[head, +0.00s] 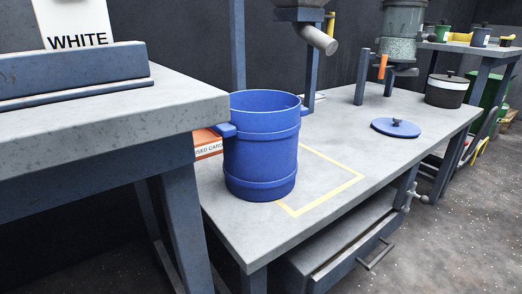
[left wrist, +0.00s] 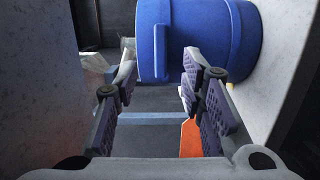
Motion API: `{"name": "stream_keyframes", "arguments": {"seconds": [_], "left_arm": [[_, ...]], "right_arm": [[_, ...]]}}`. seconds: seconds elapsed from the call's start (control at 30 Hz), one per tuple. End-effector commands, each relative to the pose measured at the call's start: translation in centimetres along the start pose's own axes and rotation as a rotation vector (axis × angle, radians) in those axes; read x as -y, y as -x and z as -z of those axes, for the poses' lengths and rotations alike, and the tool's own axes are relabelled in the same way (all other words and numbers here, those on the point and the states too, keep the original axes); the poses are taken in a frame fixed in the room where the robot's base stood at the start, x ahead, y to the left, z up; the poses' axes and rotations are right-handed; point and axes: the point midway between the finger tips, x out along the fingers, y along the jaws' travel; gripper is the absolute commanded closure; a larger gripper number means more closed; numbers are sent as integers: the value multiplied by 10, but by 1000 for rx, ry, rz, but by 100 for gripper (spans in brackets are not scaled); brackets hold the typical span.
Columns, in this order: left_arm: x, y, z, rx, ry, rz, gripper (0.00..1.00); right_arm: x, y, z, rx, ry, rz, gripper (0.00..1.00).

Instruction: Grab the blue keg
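Whether the right finger touches the keg cannot be told. Neither gripper shows in the head view.
A taller grey table (head: 110,120) stands close at the left. A blue lid (head: 397,127) lies flat on the workbench (head: 345,125). A dark pot with a white band (head: 446,91) stands farther back. An orange-and-white box (head: 208,145) is behind the keg's handle. A metal spout (head: 319,40) hangs above the bench.

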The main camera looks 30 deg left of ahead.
Motion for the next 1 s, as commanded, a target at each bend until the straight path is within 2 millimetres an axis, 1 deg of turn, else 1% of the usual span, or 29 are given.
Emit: {"name": "stream_keyframes", "arguments": {"seconds": [0.03, 0.17, 0.23, 0.3, 0.37, 0.47, 0.63, 0.67, 0.7, 0.77, 0.8, 1.0], "left_arm": [[3, -8, 0, 2, 0, 2, 63], [3, -25, -1, 2, 0, 2, 63], [6, -40, -2, 4, 1, 4, 63], [4, -53, -3, 4, 1, 3, 63], [3, -61, -2, 3, 2, 2, 63], [1, -67, -2, -1, 1, 0, 63], [0, -67, -2, -2, 1, -1, 63], [0, -67, -2, -2, 1, -1, 68], [0, -67, -2, -2, 1, -1, 77], [0, -67, -2, -1, 1, -1, 91], [0, -67, -2, -2, 1, -1, 100], [0, -66, -2, -2, 1, -1, 100]], "right_arm": [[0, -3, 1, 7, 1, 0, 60], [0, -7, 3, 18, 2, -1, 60], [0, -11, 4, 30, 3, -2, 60], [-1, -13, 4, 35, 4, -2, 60], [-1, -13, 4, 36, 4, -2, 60], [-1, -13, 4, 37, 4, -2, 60], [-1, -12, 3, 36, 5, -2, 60], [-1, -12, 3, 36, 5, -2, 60], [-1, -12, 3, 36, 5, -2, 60], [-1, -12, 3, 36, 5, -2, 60], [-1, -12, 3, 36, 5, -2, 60], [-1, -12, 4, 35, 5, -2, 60]]}}
